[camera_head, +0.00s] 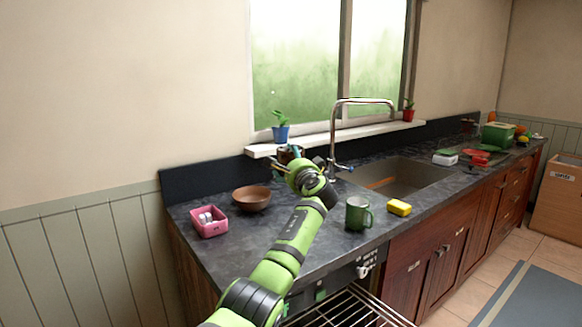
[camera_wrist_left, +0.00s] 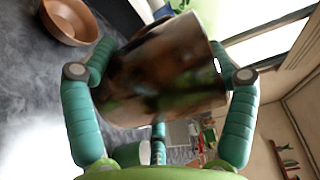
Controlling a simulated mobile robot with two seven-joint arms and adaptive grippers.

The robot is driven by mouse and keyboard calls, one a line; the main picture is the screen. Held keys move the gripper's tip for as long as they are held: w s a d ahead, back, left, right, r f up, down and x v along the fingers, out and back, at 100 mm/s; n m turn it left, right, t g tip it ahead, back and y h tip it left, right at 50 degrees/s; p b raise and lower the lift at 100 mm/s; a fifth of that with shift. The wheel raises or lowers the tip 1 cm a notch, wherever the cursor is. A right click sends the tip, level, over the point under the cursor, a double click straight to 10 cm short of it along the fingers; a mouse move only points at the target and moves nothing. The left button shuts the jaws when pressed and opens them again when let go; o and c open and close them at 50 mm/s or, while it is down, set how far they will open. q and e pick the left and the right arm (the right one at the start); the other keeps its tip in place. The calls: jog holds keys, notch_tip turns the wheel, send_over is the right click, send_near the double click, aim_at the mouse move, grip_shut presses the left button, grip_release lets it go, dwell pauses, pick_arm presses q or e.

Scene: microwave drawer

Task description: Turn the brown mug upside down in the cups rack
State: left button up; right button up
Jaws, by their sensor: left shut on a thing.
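The brown mug (camera_wrist_left: 160,75) fills the middle of the left wrist view, between the two green fingers. My left gripper (camera_wrist_left: 160,85) is shut on it. In the head view the gripper (camera_head: 297,163) is over the back of the counter, near the faucet, and only a small dark part of the mug (camera_head: 287,152) shows behind it. I cannot tell exactly how the mug is tilted. A wire rack (camera_head: 345,308), which looks like the cups rack, extends below the counter's front edge, partly cut off by the picture. No cup shows in its visible part. My right gripper is not in view.
A green mug (camera_head: 357,214) and yellow sponge (camera_head: 399,207) stand near the counter's front edge. A brown bowl (camera_head: 252,198) and pink container (camera_head: 209,221) are at left. The faucet (camera_head: 334,130) and sink (camera_head: 400,178) lie to the right.

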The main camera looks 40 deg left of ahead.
pick_arm(q)
jog(key=shift+r, duration=0.15)
jog(key=m+p, duration=0.1)
jog(key=p, duration=0.2)
jog(key=m+p, duration=0.4)
jog(key=p, duration=0.1)
jog(key=shift+r+p, duration=0.3)
jog(key=shift+f+m, duration=0.15)
jog(key=shift+m, duration=0.25)
jog(key=shift+f, duration=0.25)
jog(key=m+p, duration=0.2)
jog(key=r+m+p, duration=0.1)
jog(key=m+p, duration=0.1)
jog(key=p, duration=0.1)
jog(key=shift+f+m+p, duration=0.15)
jog(key=shift+m+p, duration=0.4)
jog(key=shift+m, duration=0.15)
jog(key=shift+f+m, duration=0.15)
jog(key=shift+m, duration=0.15)
jog(key=shift+f, duration=0.15)
